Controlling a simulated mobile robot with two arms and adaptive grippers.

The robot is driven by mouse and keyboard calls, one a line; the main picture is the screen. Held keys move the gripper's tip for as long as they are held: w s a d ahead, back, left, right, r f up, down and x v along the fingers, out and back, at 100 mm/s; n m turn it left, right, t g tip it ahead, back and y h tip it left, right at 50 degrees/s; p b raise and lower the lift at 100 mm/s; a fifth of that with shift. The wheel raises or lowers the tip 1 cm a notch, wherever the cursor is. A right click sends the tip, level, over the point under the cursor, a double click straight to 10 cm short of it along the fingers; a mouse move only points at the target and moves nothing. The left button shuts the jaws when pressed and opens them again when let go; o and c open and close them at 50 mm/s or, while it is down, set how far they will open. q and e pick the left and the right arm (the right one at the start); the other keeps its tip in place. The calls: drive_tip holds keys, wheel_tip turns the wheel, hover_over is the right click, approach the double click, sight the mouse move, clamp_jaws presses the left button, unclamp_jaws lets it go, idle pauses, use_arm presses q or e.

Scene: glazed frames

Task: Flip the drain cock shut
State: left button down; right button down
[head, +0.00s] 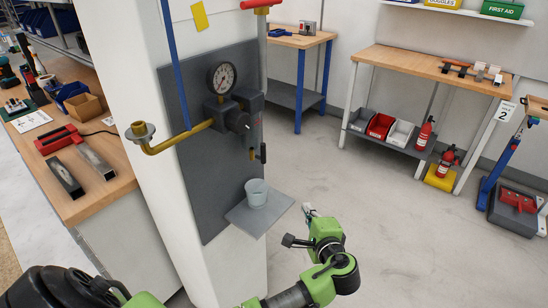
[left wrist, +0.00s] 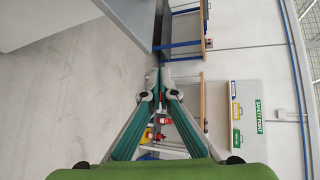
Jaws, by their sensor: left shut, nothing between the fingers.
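The drain cock appears to be the small dark fitting with a black handle (head: 263,152) at the panel's right edge, below the regulator. Its handle looks about vertical; its finer detail is too small to tell. My left gripper (head: 308,210) is to the right of the small grey shelf, apart from the cock and lower in the picture. In the left wrist view its two fingers (left wrist: 160,92) meet at the tips with nothing between them. The cock cannot be made out in the left wrist view. My right gripper is not in view.
The grey panel (head: 195,175) carries a pressure gauge (head: 221,78), a black regulator (head: 238,120) and a yellow pipe (head: 180,139). A pale cup (head: 256,192) stands on the small shelf (head: 246,220) below. A workbench (head: 115,180) is at left. The floor (head: 340,170) to the right is clear.

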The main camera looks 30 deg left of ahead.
use_arm(q)
drive_tip(key=s+r+n+y, duration=0.2)
drive_tip(key=r, duration=0.7)
drive_tip(key=s+a+r+n+y, duration=0.1)
drive_tip(key=s+r+n+y, duration=0.1)
drive_tip(key=r, duration=0.6)
drive_tip(key=shift+r+y+b, duration=0.3)
drive_tip(key=shift+r+b, duration=0.05)
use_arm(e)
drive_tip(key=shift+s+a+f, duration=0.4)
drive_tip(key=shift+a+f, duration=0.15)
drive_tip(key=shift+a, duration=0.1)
use_arm(q)
drive_tip(key=shift+a, duration=0.1)
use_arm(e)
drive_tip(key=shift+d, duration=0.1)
